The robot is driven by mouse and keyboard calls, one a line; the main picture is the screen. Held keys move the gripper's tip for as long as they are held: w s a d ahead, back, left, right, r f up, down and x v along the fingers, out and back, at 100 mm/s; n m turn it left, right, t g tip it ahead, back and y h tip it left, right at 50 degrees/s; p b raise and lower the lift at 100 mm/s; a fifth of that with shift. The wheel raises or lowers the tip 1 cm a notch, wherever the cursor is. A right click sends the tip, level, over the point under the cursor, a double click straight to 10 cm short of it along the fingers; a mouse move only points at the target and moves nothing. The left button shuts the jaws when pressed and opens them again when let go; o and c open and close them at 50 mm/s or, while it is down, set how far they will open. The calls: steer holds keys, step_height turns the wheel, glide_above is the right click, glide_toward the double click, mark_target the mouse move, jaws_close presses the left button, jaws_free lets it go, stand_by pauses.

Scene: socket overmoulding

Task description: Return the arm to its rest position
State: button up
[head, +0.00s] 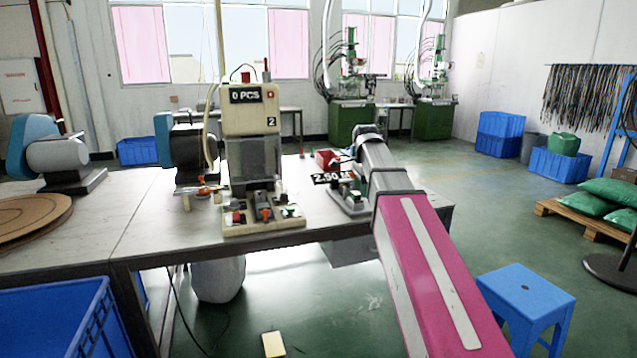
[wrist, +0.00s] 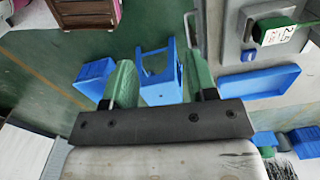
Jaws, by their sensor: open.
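My arm (head: 425,265), pink and grey, reaches from the lower right over the right end of the workbench (head: 135,235) in the head view. Its far end is beside a small station with a black "2.50" sign (head: 328,178); the fingers cannot be made out there. In the wrist view my gripper (wrist: 158,75) has two green fingers spread wide apart. Nothing is held between them; a blue stool (wrist: 160,88) on the floor shows beyond the gap.
A press machine (head: 252,120) with a "0 PCS" display stands on the bench left of my arm. A blue stool (head: 527,300) is close to my arm's right. A blue bin (head: 60,315) is at lower left. Open green floor lies right of the bench.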

steer(key=s+d+f+n, duration=0.1)
steer(key=s+f+n, duration=0.4)
steer(key=f, duration=0.7)
steer(key=s+d+f+n, duration=0.1)
steer(key=s+f+n, duration=0.4)
steer(key=f, duration=0.7)
steer(key=s+d+f+n, duration=0.2)
steer(key=s+f+n, duration=0.3)
steer(key=s+f, duration=0.4)
step_height(320, 180, down, 3)
steer(key=shift+r+n, duration=0.1)
steer(key=shift+n, duration=0.2)
steer(key=shift+d, duration=0.1)
